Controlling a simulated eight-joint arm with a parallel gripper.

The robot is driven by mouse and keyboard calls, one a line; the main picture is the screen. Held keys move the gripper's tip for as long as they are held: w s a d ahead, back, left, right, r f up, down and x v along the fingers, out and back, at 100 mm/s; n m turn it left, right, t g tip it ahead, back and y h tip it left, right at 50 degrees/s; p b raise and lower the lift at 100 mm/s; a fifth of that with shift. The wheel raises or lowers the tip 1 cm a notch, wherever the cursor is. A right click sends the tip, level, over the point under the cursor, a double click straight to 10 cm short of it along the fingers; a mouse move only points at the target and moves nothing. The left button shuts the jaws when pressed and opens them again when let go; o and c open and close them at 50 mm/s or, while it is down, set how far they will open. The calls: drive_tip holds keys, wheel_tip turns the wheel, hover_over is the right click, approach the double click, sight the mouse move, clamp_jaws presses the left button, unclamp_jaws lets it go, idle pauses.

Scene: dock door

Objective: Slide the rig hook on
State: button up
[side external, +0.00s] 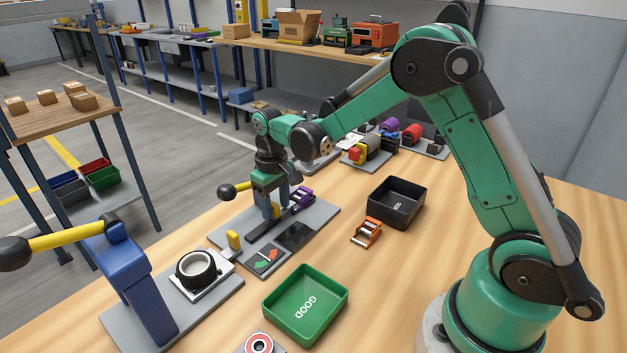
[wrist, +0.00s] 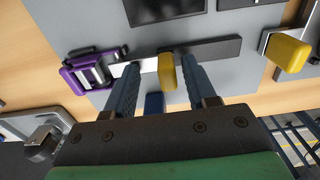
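A grey rig plate (side external: 322,222) carries a dark rail (wrist: 222,50) with a silver bar (wrist: 119,71) at one end. A yellow knob (wrist: 166,73) stands on this slide. A purple bracket (wrist: 88,73) sits at the silver end; it also shows in the side view (side external: 302,199). I cannot tell for sure which part is the hook. My gripper (wrist: 160,68) points down over the slide. Its blue fingers are open, one on each side of the yellow knob, with gaps showing. In the side view, my gripper (side external: 268,208) hides part of the slide.
A second yellow knob (side external: 234,241) stands at the plate's near end. A black panel (side external: 295,236) and a red-green panel (side external: 268,260) lie beside the slide. A black-knobbed lever (side external: 228,191) projects behind. A green GOOD tray (side external: 330,275), orange bracket (side external: 367,233) and black bin (side external: 411,184) stand nearby.

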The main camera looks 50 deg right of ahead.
sight(275, 202)
drive_tip(key=shift+r, duration=2.8)
drive_tip(key=shift+s+a+r, duration=0.1)
drive_tip(key=shift+r, duration=0.1)
drive_tip(key=s+a+r+t, duration=0.1)
drive_tip(key=s+r+t, duration=0.1)
drive_tip(key=s, duration=0.4)
drive_tip(key=s+a+r+t, duration=0.2)
drive_tip(key=s+r+t, duration=0.1)
drive_tip(key=s+t, duration=0.2)
drive_tip(key=shift+s+a, duration=0.3)
drive_tip(key=shift+s, duration=0.5)
